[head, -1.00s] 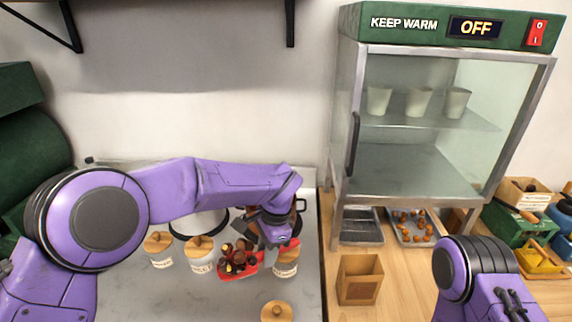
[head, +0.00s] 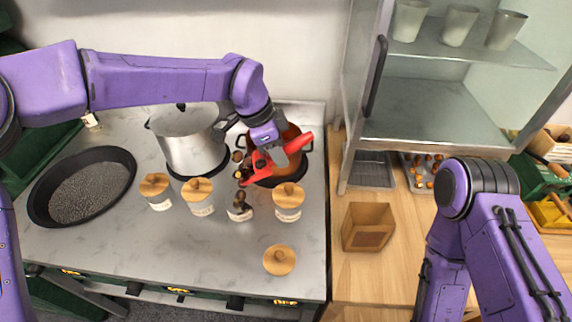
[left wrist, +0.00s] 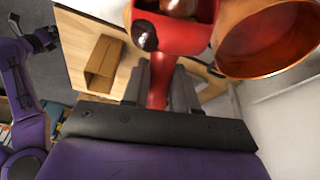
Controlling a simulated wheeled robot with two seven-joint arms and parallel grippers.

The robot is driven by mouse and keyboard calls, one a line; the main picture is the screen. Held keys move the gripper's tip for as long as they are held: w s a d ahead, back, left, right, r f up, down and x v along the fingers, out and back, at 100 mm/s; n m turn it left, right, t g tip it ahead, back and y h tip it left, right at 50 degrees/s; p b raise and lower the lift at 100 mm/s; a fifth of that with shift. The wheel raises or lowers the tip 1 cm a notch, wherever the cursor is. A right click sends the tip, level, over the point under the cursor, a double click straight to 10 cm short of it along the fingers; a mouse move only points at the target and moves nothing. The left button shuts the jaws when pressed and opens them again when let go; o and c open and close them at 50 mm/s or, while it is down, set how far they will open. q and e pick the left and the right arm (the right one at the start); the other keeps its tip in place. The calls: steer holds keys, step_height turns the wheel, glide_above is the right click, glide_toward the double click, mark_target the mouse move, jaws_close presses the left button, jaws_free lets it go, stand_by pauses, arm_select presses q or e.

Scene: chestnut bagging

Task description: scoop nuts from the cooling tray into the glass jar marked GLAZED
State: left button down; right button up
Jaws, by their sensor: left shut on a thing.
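My left gripper (head: 286,150) is shut on the handle of a red scoop (head: 258,165); the handle also shows between the fingers in the left wrist view (left wrist: 158,90). The scoop is tilted, with brown nuts (head: 239,157) at its left edge, above an open glass jar (head: 240,211). Dark nuts show in and at the mouth of this jar; its label is too small to read. A round wooden lid (head: 279,260) lies on the counter in front. The cooling tray (head: 406,161) with several nuts is at the right. My right gripper is out of view.
Lidded jars (head: 201,199) stand on both sides of the open jar. A copper pan (head: 302,162) sits behind the scoop, with a steel pot (head: 190,145) and a black pan (head: 112,160) to the left. A wooden box (head: 368,228) stands on the right counter.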

arm_select(q)
steer(key=shift+s+a+r+t+h+b, duration=0.15)
steer(key=shift+s+a+r+h+b, duration=0.1)
steer(key=shift+a+r+h+b, duration=0.25)
steer(key=shift+s+a+r+t+h+b, duration=0.2)
steer(key=shift+a+r+h+b, duration=0.2)
steer(key=shift+h, duration=0.2)
steer(key=a+h+b, duration=0.1)
steer(key=b, duration=0.1)
steer(key=a+r+h+b, duration=0.1)
steer(key=a+h+b, duration=0.1)
steer(key=shift+s+r+t+b, duration=0.15)
steer(key=shift+s+t+b, duration=0.05)
steer(key=shift+t+b, duration=0.2)
steer(key=shift+s+a+r+h+b, duration=0.2)
steer(key=shift+a+r+h+b, duration=0.25)
steer(key=shift+h+b, duration=0.15)
steer(key=shift+a+r, duration=0.15)
steer(key=shift+r, duration=0.05)
